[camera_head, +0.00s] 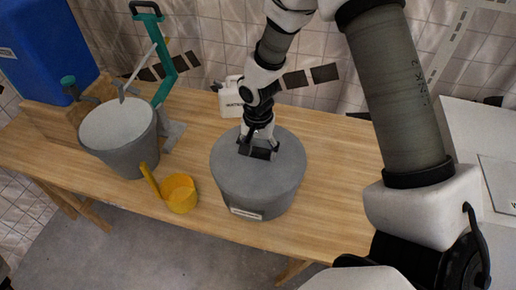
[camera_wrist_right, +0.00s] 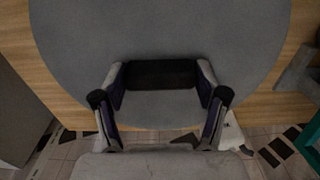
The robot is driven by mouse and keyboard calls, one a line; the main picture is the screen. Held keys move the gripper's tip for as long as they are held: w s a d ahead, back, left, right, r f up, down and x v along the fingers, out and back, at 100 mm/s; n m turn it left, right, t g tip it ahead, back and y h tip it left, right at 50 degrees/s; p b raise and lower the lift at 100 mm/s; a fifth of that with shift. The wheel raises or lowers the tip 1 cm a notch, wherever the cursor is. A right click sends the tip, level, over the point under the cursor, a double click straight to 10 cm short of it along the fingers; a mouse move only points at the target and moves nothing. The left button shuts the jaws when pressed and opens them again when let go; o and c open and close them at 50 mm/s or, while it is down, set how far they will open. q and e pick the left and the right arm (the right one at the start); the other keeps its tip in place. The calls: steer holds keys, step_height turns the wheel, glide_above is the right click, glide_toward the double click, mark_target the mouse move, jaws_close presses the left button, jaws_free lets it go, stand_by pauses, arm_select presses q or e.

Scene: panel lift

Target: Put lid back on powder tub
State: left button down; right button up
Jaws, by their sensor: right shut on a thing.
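The powder tub (camera_head: 258,198) is a wide grey round tub with a small white label low on its front. It stands on the wooden table. The flat grey lid (camera_head: 285,155) covers its top, and I cannot tell whether it is fully seated. My right gripper (camera_head: 258,148) points down at the middle of the lid, shut on its dark handle. In the right wrist view the two fingers (camera_wrist_right: 163,82) are on either side of the black handle bar (camera_wrist_right: 162,73), with the grey lid (camera_wrist_right: 160,30) filling most of the view. My left gripper is not in view.
A grey bucket (camera_head: 130,158) with a pale top surface stands left on the wooden table (camera_head: 335,165). A yellow scoop (camera_head: 181,194) lies between bucket and tub. A green-handled tool (camera_head: 164,75) and a white jug (camera_head: 232,97) stand behind. The table right of the tub is clear.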

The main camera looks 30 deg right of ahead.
stand_by(0.3)
steer(key=o, duration=1.3)
steer(key=shift+r+p, duration=3)
steer(key=shift+r, duration=0.5)
jaws_close()
steer(key=shift+f, duration=0.15)
steer(key=shift+f+b, duration=2.2)
steer(key=shift+f, duration=0.45)
